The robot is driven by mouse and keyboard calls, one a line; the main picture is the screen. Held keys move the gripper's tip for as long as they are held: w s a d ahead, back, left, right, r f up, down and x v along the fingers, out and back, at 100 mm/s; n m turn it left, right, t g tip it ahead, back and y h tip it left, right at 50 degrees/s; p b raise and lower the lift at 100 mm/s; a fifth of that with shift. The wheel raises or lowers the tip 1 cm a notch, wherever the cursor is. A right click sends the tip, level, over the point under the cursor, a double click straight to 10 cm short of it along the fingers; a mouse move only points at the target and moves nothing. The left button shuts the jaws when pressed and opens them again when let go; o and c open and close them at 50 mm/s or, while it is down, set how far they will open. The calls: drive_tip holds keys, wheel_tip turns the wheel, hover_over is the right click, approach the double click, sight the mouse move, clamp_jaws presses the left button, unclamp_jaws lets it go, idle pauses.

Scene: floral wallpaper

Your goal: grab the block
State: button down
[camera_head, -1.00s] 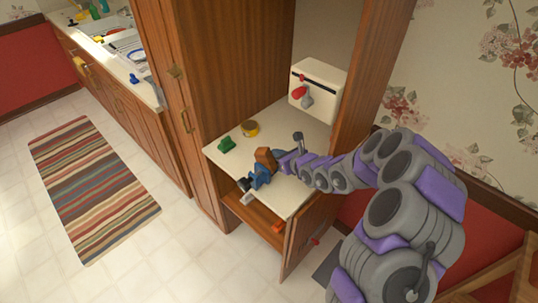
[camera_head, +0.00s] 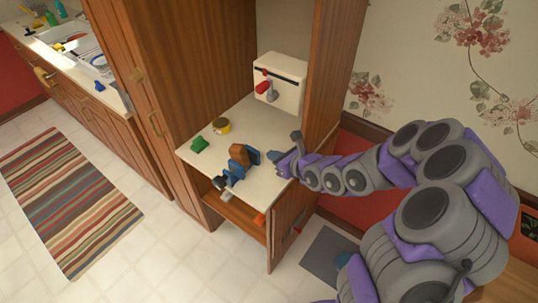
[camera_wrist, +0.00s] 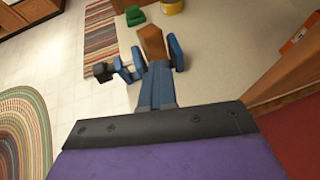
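The brown block (camera_head: 239,153) sits on the pale shelf top inside the open wooden cupboard. In the wrist view the block (camera_wrist: 151,40) shows upper centre, just beyond my gripper (camera_wrist: 157,56). My gripper (camera_head: 244,161) has blue fingers spread apart, one on each side of the block's near end. I cannot tell whether they touch it. A dark and blue item (camera_head: 220,182) lies close to the left finger, near the shelf's front edge.
A green item (camera_head: 199,144) and a yellow roll (camera_head: 221,125) stand further back on the shelf top. A white box (camera_head: 279,82) with a red handle is at the back. The open cupboard door (camera_head: 291,222) stands beside my arm.

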drive_tip(key=c, duration=1.4)
unclamp_jaws()
drive_tip(key=shift+a, duration=0.75)
drive_tip(key=o, duration=0.8)
drive_tip(key=shift+d, duration=0.65)
drive_tip(key=shift+o, duration=1.1)
drive_tip(key=shift+a, duration=0.45)
drive_tip(key=b+v, duration=0.7)
drive_tip(key=v, duration=0.9)
drive_tip(key=shift+s+d+r, duration=0.15)
drive_tip(key=shift+s+d, duration=0.15)
drive_tip(key=shift+s, duration=0.25)
drive_tip(key=shift+c, duration=0.2)
